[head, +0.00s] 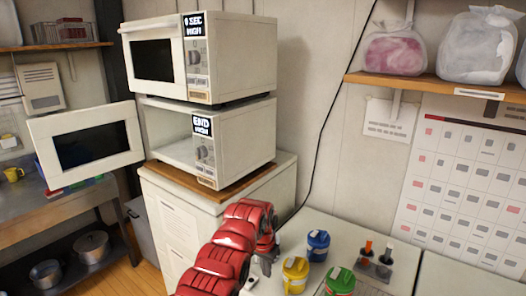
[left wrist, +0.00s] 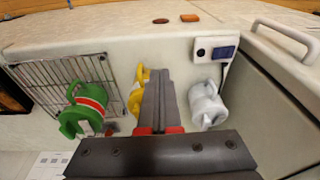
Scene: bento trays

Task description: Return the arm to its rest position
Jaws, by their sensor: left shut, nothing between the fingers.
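My left arm (head: 222,255) is red and comes in from the bottom of the head view, bending over toward the counter. My left gripper (head: 264,262) points down beside the counter's left end, partly hidden by the arm. In the left wrist view its dark fingers (left wrist: 159,88) are together with nothing between them. They overlap a yellow container (left wrist: 136,96) in the picture; I cannot tell the gap. My right gripper is not in view.
A wire rack (left wrist: 50,75) shows in the wrist view.

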